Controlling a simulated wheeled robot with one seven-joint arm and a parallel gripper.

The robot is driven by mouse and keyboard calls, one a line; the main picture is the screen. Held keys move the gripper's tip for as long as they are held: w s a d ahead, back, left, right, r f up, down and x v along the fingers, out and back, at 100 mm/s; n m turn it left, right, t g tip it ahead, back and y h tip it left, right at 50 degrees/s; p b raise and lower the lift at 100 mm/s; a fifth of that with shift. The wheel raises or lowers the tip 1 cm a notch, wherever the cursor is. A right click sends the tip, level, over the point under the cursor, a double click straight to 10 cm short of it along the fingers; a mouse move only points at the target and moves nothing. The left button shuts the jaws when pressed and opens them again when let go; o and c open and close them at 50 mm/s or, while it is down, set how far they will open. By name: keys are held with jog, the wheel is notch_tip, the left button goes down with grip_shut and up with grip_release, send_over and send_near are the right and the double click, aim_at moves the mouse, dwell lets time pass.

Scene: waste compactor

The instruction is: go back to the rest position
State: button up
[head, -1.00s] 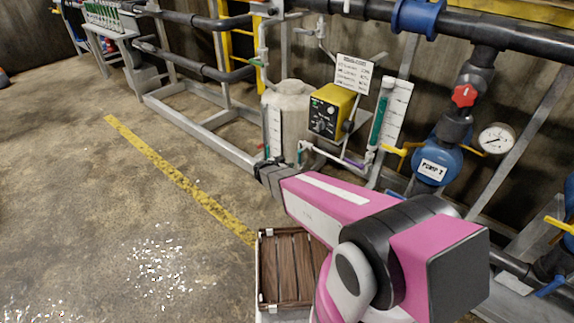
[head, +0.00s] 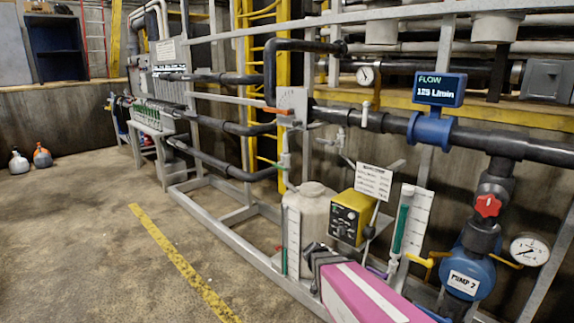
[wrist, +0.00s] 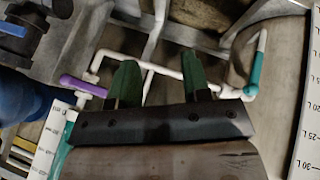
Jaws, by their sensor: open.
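My gripper (wrist: 160,76) shows in the wrist view with its two green fingers apart and nothing between them. Behind the fingers are thin white pipes, one with a purple section (wrist: 84,86) and one with a teal section (wrist: 258,62). In the head view my pink arm reaches up from the bottom edge. Its dark end (head: 314,256) overlaps the lower part of the pale tank (head: 312,208); the fingers are too small there to tell apart.
A yellow control box (head: 350,217), a gauge board (head: 415,222) and a blue pump (head: 470,273) stand close around my arm. A grey frame rail (head: 225,232) runs along the floor. Open floor lies left, with a yellow line (head: 180,262).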

jog(key=s+r+n+g+y, duration=0.2)
jog(key=s+r+n+y, duration=0.3)
jog(key=s, duration=0.4)
notch_tip(320, 180, up, 2)
jog(key=shift+s+r+n+y, duration=0.15)
jog(key=shift+s+n+y, duration=0.15)
jog(key=shift+y, duration=0.4)
jog(key=shift+w, duration=0.1)
